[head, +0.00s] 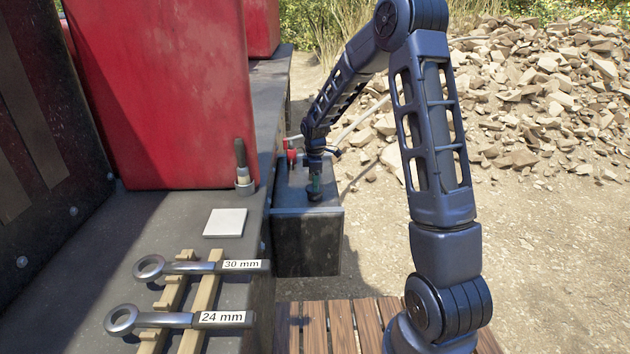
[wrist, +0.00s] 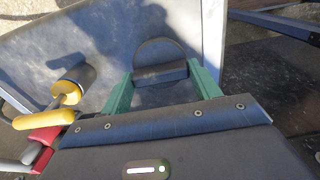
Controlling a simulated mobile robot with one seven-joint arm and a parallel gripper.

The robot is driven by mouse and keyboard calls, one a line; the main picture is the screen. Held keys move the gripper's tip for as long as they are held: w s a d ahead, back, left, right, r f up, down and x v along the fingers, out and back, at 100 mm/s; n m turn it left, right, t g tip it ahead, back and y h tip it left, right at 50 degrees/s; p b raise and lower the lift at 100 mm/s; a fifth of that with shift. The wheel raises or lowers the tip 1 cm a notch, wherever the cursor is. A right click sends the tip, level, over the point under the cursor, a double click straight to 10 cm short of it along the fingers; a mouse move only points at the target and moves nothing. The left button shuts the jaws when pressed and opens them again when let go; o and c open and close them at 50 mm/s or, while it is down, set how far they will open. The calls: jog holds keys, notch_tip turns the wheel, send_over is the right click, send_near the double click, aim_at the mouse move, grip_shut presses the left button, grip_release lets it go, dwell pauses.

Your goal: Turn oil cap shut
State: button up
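In the head view my gripper (head: 314,185) points straight down over the dark metal tank (head: 306,245), right of the bench. A small dark round cap (head: 314,197) sits at its fingertips on the tank top. In the wrist view a dark cap with a rounded upright part (wrist: 160,62) lies between the two green fingers of my gripper (wrist: 159,78). The fingers are spread apart, one at each side of the cap, and their tips appear to meet its edges. I cannot tell whether they press on it. The cap's underside is hidden.
Red and yellow handles (wrist: 62,117) stand left of my gripper. The bench holds a 30 mm wrench (head: 200,267), a 24 mm wrench (head: 180,319), a white square plate (head: 225,222) and a bottle-like item (head: 243,170). A red tank (head: 165,90) rises behind. Rubble lies right.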

jog(key=shift+m, duration=0.4)
jog(key=m, duration=0.3)
jog(key=shift+m, duration=0.4)
jog(key=m, duration=0.4)
jog(key=shift+m, duration=0.3)
jog(key=m, duration=0.8)
jog(key=shift+m, duration=0.3)
jog(key=o, duration=1)
jog(key=shift+c, duration=0.2)
jog(key=shift+r, duration=0.15)
